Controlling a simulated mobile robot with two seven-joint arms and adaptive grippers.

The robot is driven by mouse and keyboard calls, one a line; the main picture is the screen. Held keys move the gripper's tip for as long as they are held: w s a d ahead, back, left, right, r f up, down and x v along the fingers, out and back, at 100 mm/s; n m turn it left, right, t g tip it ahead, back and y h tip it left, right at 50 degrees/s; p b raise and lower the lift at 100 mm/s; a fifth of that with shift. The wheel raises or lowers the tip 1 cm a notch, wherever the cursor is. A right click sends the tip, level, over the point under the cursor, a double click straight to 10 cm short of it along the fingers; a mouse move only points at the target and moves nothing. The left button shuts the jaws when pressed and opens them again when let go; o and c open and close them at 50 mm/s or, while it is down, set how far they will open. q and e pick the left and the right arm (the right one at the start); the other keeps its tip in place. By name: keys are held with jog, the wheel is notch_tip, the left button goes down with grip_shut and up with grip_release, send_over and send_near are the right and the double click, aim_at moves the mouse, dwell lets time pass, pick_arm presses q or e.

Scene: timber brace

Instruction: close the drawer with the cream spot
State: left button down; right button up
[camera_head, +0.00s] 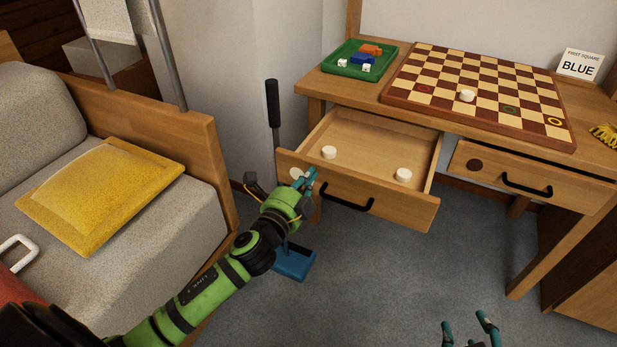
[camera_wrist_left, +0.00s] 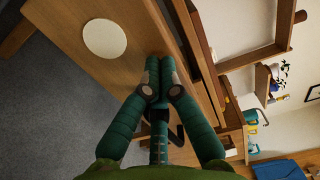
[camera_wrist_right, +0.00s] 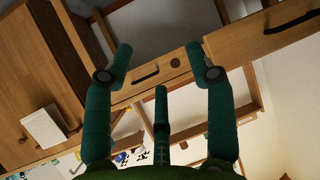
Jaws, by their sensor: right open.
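The drawer with the cream spot (camera_head: 395,207) is the left one of the desk and stands pulled well out, with two white checkers pieces inside. Its cream spot (camera_head: 297,174) is at the left end of the front panel, partly beside my fingers; it shows clearly in the left wrist view (camera_wrist_left: 105,38). My left gripper (camera_head: 312,174) is at the front panel just right of the spot, fingertips together with nothing between them. I cannot tell whether they touch the wood. My right gripper (camera_head: 465,330) is open and empty, low in front of the desk; its spread fingers show in the right wrist view (camera_wrist_right: 162,60).
The right drawer (camera_head: 570,191) has a dark brown spot and looks shut or nearly so. A checkerboard (camera_head: 440,85), a green tray (camera_head: 335,72) and a BLUE sign (camera_head: 581,65) stand on the desk. A sofa (camera_head: 190,215) is at the left.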

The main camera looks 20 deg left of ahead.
pick_arm(q)
jog(key=shift+w, duration=0.2)
pick_arm(e)
jog(key=shift+w+r, duration=0.1)
jog(key=shift+r, duration=0.05)
pick_arm(q)
jog(key=shift+w, duration=0.1)
